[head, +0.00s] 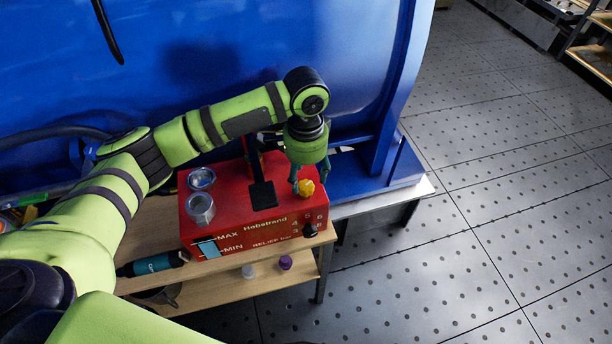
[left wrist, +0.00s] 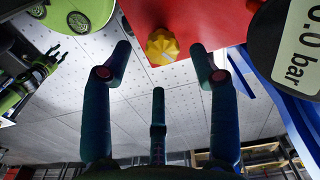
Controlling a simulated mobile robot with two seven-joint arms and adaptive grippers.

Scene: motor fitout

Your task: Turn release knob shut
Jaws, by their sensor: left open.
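A yellow lobed knob (head: 306,188), which I take to be the release knob, sits on top of the red hydraulic box (head: 228,228) near its right edge. My left gripper (head: 309,178) points down right above the knob, its fingers spread. In the left wrist view the yellow knob (left wrist: 162,47) shows between the tips of the open fingers (left wrist: 161,58). I cannot tell whether a finger touches it. The knob's turn position cannot be read.
A black lever (head: 262,190) and two metal cylinders stand on the box. A black knob (head: 310,230) is on its front. A gauge reading 0.0 bar (left wrist: 300,50) is close by in the wrist view. A teal-and-black tool (head: 152,264) lies on the wooden bench. A blue tank stands behind.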

